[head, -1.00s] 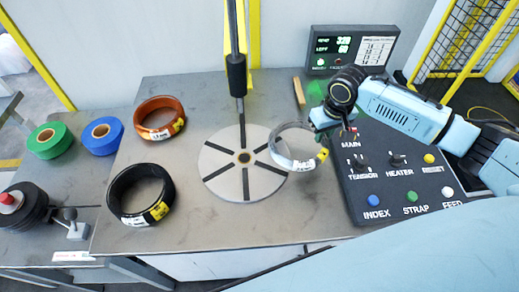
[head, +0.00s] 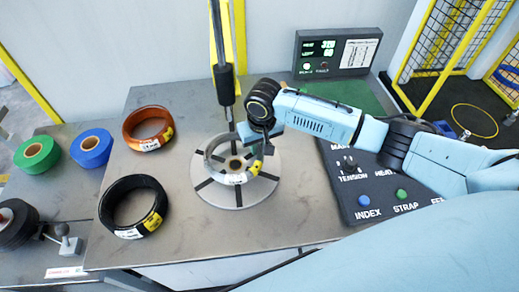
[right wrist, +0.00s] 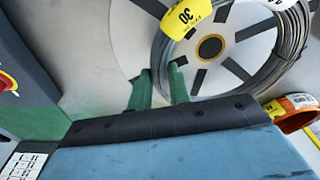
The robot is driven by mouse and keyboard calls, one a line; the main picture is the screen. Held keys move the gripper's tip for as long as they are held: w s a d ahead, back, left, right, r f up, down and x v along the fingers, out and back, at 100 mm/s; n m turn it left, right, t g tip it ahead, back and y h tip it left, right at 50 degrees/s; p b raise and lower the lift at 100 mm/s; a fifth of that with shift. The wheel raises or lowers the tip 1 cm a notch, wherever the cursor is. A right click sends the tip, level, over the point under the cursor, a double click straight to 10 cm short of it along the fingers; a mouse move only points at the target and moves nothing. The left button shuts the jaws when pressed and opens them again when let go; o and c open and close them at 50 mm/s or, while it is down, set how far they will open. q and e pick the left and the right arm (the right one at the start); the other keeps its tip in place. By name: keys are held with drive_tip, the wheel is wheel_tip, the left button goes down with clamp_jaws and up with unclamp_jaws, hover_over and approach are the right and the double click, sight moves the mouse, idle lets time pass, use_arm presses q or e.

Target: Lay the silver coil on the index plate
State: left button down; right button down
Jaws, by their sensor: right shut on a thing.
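The silver coil (head: 209,158), a thin wire ring with white and yellow labels, is over the round grey index plate (head: 222,199) with dark radial slots. The plate's hub shows through the coil's opening. I cannot tell whether the coil touches the plate. My right gripper (head: 262,143) is shut on the coil's right side near the yellow label. In the right wrist view, the green fingers (right wrist: 160,82) straddle the near rim of the coil (right wrist: 291,38), with the plate (right wrist: 110,40) behind. My left gripper is not in view.
A copper-coloured coil (head: 133,121) and a black coil (head: 106,212) lie left of the plate. Green tape (head: 22,158) and blue tape (head: 78,153) rolls are farther left. A dark post (head: 224,84) stands behind the plate. The button panel (head: 345,195) is at the right.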

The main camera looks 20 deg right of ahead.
wheel_tip(320, 180, down, 2)
drive_tip(key=c, duration=1.3)
unclamp_jaws()
drive_tip(key=shift+s+d+f, duration=0.1)
wheel_tip(320, 180, up, 12)
drive_tip(key=s+p, duration=0.1)
drive_tip(key=shift+s, duration=0.2)
